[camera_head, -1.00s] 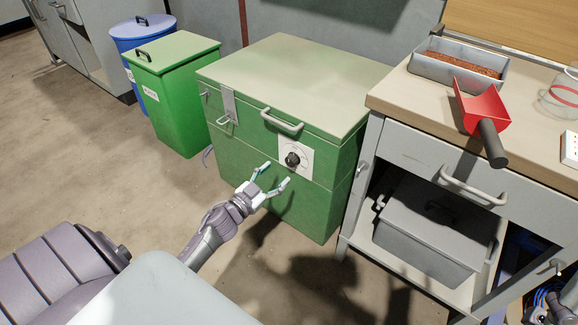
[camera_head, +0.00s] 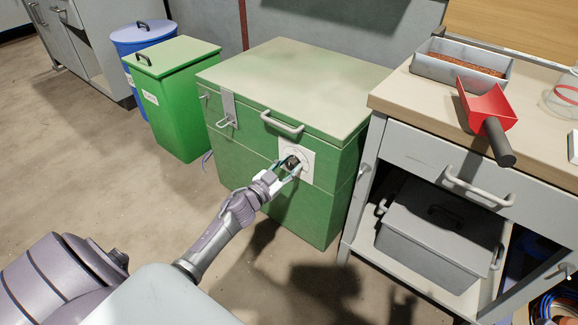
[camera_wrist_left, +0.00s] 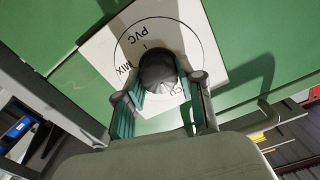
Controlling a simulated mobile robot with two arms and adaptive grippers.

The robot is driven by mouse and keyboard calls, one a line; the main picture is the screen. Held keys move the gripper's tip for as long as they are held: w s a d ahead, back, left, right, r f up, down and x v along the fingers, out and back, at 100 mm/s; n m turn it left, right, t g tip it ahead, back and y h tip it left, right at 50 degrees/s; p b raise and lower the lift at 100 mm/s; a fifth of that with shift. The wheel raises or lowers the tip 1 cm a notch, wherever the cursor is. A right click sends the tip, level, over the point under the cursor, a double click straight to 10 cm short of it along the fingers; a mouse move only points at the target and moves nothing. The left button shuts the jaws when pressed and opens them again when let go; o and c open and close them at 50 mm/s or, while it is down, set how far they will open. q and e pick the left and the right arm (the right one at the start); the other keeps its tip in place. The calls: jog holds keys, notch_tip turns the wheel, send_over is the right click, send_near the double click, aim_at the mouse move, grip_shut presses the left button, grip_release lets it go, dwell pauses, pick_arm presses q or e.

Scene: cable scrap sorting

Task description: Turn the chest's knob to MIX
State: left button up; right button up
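The green chest (camera_head: 230,152) stands in the middle of the head view with its lid down. Its dark round knob (camera_head: 291,163) sits on a white square plate (camera_head: 309,160) on the front face. In the left wrist view the knob (camera_wrist_left: 159,75) is at the centre of a printed dial, with PVC, MIX and CU legible around it. My left gripper (camera_wrist_left: 162,88) has one finger on each side of the knob, and its pads appear to touch it. The knob's pointer is hidden or too dark to read. My right gripper is not clearly visible.
A grey workbench (camera_head: 385,100) stands close on the chest's right, with a red scoop (camera_head: 488,112) and a metal tray (camera_head: 428,70) on top. Green (camera_head: 180,110) and blue (camera_head: 140,32) bins stand at the left. The floor at the left front is clear.

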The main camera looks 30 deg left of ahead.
pick_arm(q)
jog(key=c, duration=0.5)
jog(key=shift+o, duration=0.2)
